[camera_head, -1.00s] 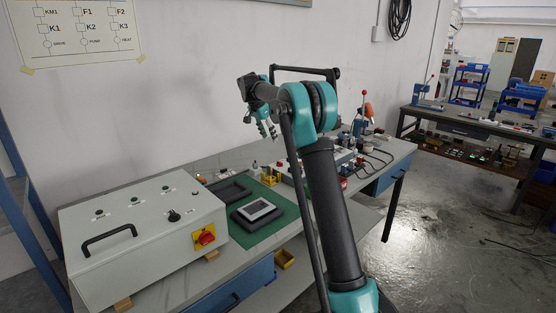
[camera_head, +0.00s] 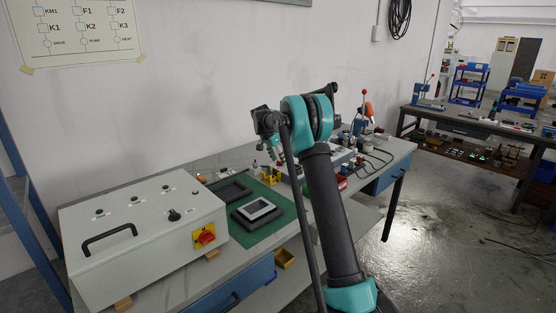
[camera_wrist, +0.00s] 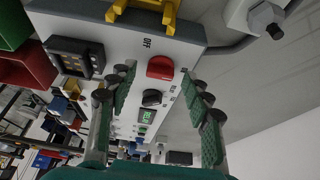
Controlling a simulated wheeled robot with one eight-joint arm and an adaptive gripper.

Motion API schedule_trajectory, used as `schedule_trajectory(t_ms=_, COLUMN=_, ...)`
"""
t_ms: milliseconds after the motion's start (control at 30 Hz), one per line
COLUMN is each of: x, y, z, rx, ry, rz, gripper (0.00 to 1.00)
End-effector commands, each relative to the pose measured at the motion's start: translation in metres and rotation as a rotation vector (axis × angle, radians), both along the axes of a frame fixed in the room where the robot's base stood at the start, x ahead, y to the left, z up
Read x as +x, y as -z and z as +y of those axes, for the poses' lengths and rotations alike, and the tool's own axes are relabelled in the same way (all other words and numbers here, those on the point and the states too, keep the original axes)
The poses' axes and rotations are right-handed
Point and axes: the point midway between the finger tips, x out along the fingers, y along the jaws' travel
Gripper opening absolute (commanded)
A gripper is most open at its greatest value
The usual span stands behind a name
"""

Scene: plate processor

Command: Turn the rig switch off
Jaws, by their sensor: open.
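The rig is a light grey box (camera_wrist: 190,28), seen tilted in the wrist view. Its panel carries a red half-round switch (camera_wrist: 160,67) near an "OFF" label (camera_wrist: 147,43). A black knob (camera_wrist: 151,98) and a small green display (camera_wrist: 146,116) sit below it in the picture. I cannot tell for sure which control is the rig switch. My gripper (camera_wrist: 161,79) is open and empty, its teal fingers framing the red switch and knob, seemingly apart from them. In the head view my gripper (camera_head: 276,157) is above the bench, and my arm partly hides the rig.
A large grey control box (camera_head: 145,240) with a red-and-yellow rotary switch (camera_head: 205,237) stands at the left of the bench. A framed plate (camera_head: 257,209) lies on a green mat (camera_head: 270,235).

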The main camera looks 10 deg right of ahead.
Motion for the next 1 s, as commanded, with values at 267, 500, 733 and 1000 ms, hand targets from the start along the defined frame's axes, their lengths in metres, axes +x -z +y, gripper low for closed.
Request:
schedule_trajectory(t_ms=267, x=0.0000, y=0.0000, z=0.0000, rx=0.000, ry=0.000, rz=0.000, gripper=0.41)
schedule_trajectory(t_ms=500, x=0.0000, y=-0.0001, z=0.0002, rx=0.000, ry=0.000, rz=0.000, gripper=0.12)
schedule_trajectory(t_ms=733, x=-0.0002, y=-0.0001, z=0.0001, rx=0.000, ry=-0.004, rz=0.000, gripper=0.00)
schedule_trajectory(t_ms=1000, x=-0.0012, y=-0.0003, z=-0.0009, rx=0.000, ry=-0.083, rz=0.000, gripper=0.00)
